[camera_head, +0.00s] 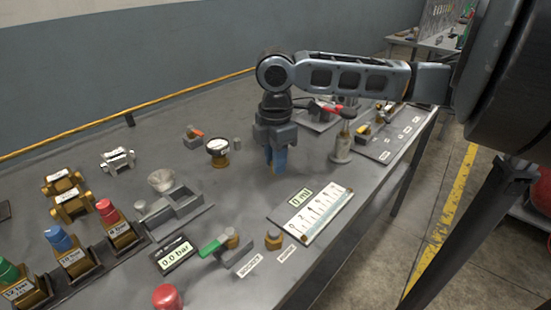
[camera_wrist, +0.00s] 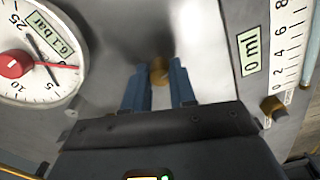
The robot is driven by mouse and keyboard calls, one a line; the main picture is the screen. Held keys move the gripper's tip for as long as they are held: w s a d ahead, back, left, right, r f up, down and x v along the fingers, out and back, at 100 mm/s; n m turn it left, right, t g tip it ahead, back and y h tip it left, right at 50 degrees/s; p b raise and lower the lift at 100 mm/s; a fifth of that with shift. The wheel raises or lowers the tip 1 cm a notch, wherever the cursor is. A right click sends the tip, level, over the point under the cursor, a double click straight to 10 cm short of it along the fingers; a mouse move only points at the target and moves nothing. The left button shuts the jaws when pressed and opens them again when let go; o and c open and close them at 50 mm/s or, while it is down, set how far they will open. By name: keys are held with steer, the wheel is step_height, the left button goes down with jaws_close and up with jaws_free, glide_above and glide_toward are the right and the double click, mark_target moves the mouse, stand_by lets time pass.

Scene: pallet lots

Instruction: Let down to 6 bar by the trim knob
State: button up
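The brass trim knob (camera_wrist: 160,71) lies between my two blue fingertips in the wrist view, with no clear gap on either side. My gripper (camera_wrist: 160,82) appears shut on it. In the head view my gripper (camera_head: 277,168) points straight down at the bench, and its fingers hide most of the knob. A white dial gauge (camera_wrist: 38,60) with a red centre knob is at the left of the wrist view. Its small display appears to read 6.1 bar, at a slant.
A 0 ml scale panel (camera_head: 311,211) is close on the right. A metal post (camera_head: 342,148) stands right of my gripper. Coloured fittings fill the left.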

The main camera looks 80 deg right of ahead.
jaws_close()
steer(key=shift+r+m+p, duration=0.1)
steer(key=shift+m+p, duration=0.3)
steer(key=shift+m, duration=0.7)
steer(key=o, duration=0.5)
jaws_free()
